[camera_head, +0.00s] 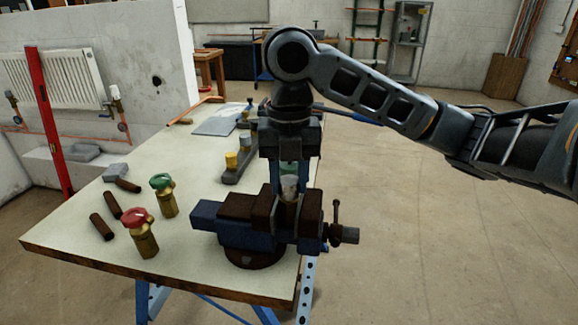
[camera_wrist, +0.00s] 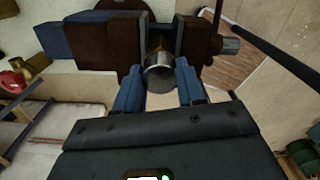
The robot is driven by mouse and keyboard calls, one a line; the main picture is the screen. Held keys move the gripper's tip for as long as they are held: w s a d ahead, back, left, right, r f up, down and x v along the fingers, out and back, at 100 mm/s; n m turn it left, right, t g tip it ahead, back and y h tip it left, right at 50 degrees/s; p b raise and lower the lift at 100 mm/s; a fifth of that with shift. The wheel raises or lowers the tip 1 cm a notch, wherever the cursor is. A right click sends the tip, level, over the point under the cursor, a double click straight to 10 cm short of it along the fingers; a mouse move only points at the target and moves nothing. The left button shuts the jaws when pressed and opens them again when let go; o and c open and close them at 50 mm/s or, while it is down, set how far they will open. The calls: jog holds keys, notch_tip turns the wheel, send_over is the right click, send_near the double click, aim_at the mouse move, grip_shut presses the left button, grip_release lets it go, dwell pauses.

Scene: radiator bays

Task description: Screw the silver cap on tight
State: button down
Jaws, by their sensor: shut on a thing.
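The silver cap (camera_head: 289,187) sits at the top of a brass fitting (camera_wrist: 154,44) held upright between the vise jaws. The blue and brown vise (camera_head: 243,207) stands at the right front of the workbench. My gripper (camera_head: 289,181) points straight down over the vise, its blue fingers on either side of the cap. In the wrist view, the silver cap (camera_wrist: 160,76) lies between the two fingertips, and my gripper (camera_wrist: 160,80) is shut on it. The jaws and fingers hide most of the fitting in the head view; I cannot tell how tightly the cap is seated.
A red-handled brass valve (camera_head: 140,232) and a green-handled one (camera_head: 163,195) stand on the workbench (camera_head: 200,262) left of the vise. Floor is clear at right.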

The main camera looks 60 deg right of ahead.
jog(key=m+p, duration=0.1)
jog(key=m, duration=0.1)
jog(key=m+p, duration=0.2)
jog(key=m, duration=0.1)
jog(key=shift+r+m, duration=0.25)
jog(key=shift+m, duration=0.05)
jog(key=m+p, duration=0.2)
jog(key=m, duration=0.2)
jog(key=shift+p, duration=0.4)
jog(key=m+p, duration=0.3)
jog(key=m, duration=0.2)
jog(key=shift+m, duration=0.3)
jog(key=shift+f+m, duration=0.3)
jog(key=shift+m, duration=0.6)
jog(key=c, duration=0.8)
grip_release()
jog(key=shift+c, duration=0.2)
